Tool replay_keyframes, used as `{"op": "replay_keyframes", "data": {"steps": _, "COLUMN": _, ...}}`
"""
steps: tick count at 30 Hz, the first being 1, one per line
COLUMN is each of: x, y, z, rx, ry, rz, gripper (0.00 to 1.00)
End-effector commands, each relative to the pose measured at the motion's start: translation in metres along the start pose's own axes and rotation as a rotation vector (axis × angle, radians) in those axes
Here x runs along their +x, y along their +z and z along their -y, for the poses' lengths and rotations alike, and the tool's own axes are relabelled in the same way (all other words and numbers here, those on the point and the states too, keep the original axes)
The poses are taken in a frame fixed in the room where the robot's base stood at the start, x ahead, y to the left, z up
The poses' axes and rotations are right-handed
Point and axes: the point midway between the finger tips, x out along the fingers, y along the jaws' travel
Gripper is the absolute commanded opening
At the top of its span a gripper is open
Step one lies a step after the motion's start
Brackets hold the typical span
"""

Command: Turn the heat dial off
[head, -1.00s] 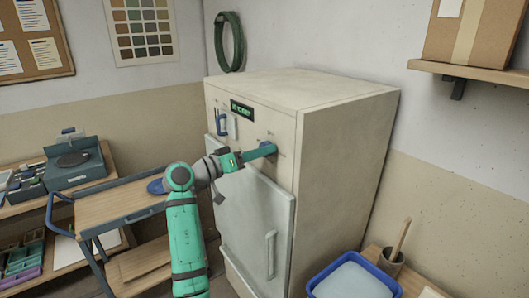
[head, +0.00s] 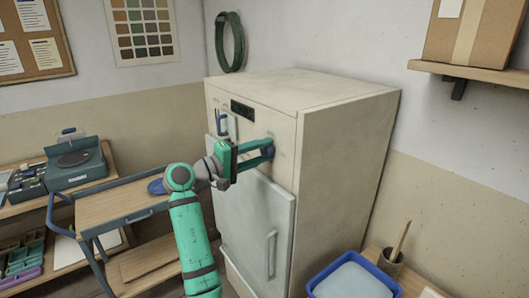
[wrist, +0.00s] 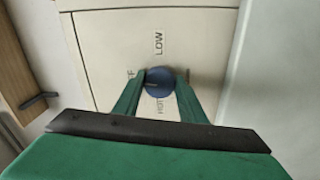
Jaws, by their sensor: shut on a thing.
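The heat dial is a round blue knob (wrist: 159,76) on the cream front panel of the kiln (head: 345,140). In the wrist view, LOW is printed above it, HOT below it, and a partly hidden label ending in F at its left. A faint mark on the knob points left, towards that F. My gripper (wrist: 159,84) is shut on the knob, one green finger on each side. In the head view my gripper (head: 264,148) reaches the panel's upper right, and its fingers largely hide the dial. The display (head: 242,111) above is dark.
The closed kiln door (head: 255,225) is below. A cart (head: 125,205) stands at the left, and a blue tub (head: 355,280) at the lower right.

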Motion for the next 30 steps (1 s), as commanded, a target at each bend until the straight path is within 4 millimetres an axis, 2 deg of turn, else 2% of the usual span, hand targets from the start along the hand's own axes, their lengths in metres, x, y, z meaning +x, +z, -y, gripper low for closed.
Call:
{"op": "replay_keyframes", "data": {"steps": 1, "x": -0.0049, "y": -0.0047, "z": 0.0016, "rx": -0.031, "ry": -0.001, "rz": -0.012, "gripper": 0.15}}
{"op": "replay_keyframes", "data": {"steps": 11, "x": -0.0057, "y": -0.0054, "z": 0.0014, "rx": -0.158, "ry": 0.001, "rz": -0.014, "gripper": 0.15}}
{"op": "replay_keyframes", "data": {"steps": 27, "x": -0.0054, "y": -0.0051, "z": 0.0013, "rx": -0.18, "ry": 0.001, "rz": -0.013, "gripper": 0.15}}
{"op": "replay_keyframes", "data": {"steps": 28, "x": -0.0054, "y": -0.0051, "z": 0.0012, "rx": -0.18, "ry": 0.001, "rz": -0.013, "gripper": 0.42}}
{"op": "replay_keyframes", "data": {"steps": 30, "x": -0.0048, "y": -0.0046, "z": 0.001, "rx": -0.179, "ry": 0.001, "rz": -0.012, "gripper": 0.55}}
